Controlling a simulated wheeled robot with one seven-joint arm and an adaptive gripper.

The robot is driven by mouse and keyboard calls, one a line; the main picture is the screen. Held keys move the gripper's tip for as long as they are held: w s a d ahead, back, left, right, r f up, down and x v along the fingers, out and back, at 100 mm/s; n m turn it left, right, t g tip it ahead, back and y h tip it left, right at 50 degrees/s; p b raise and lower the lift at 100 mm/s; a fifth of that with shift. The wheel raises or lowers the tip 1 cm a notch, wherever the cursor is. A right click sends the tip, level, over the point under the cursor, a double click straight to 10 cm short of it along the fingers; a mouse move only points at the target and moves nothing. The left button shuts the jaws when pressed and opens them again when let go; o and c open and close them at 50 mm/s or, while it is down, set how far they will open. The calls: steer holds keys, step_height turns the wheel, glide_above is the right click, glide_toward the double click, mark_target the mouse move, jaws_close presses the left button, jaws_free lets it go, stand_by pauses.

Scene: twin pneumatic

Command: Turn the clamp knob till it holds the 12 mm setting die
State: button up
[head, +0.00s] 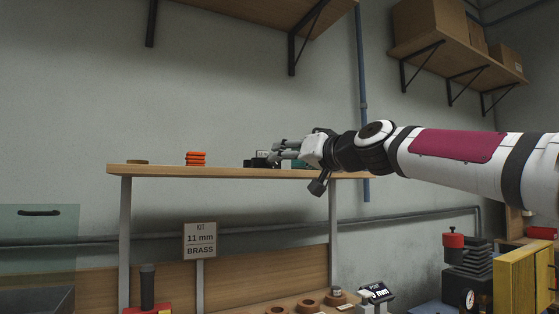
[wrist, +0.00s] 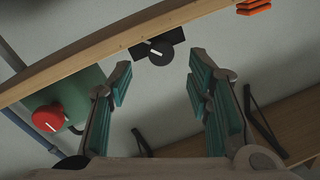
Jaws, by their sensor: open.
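In the wrist view, a black knob (wrist: 155,50) with a white pointer mark sits on a dark box (wrist: 172,40) by the shelf edge. A red knob (wrist: 46,119) on a green body (wrist: 86,97) is to its left. I cannot tell which is the clamp knob. My gripper (wrist: 160,82) is open and empty, its teal-padded fingers on either side of the view, with the black knob beyond them and apart from them. In the head view my gripper (head: 276,151) is at the upper shelf, partly hiding the things there. I cannot make out a 12 mm setting die.
The wooden shelf (head: 225,171) carries an orange stack (head: 196,158) and a brown ring (head: 137,162). A sign (head: 200,241) below reads "KIT 11 mm BRASS". A red-topped machine (head: 453,240) and a yellow panel (head: 521,280) stand right. Wall shelves hang above.

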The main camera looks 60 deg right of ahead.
steer(key=v, duration=0.6)
steer(key=shift+s+a, duration=0.15)
steer(key=shift+s, duration=0.15)
steer(key=shift+a, duration=0.1)
